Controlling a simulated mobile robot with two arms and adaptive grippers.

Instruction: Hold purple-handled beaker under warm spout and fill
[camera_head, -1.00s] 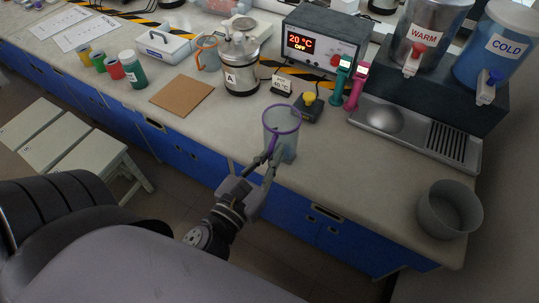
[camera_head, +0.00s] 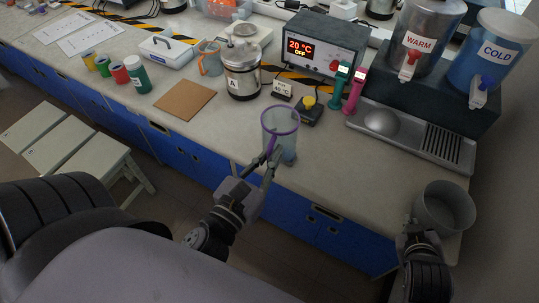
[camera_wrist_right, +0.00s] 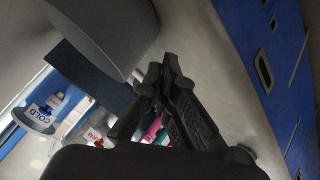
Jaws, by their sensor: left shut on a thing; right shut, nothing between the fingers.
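A clear beaker with a purple rim and handle (camera_head: 283,137) is upright at the front of the counter. My left gripper (camera_head: 268,160) is shut on its handle side; the fingers partly hide the handle. I cannot tell whether its base touches the counter. The WARM tank (camera_head: 429,32) with its red-tapped spout (camera_head: 409,66) stands at the back right, well away from the beaker. My right gripper (camera_head: 418,236) is shut and empty beside the grey bowl at lower right; its closed fingers also show in the right wrist view (camera_wrist_right: 165,72).
The blue-tapped COLD tank (camera_head: 497,50) stands right of WARM. A metal drip tray (camera_head: 400,137) lies below them. A grey bowl (camera_head: 445,208) sits at the right counter end. Teal (camera_head: 338,88) and pink (camera_head: 354,91) handled items and a yellow-button box (camera_head: 309,112) stand between beaker and tanks.

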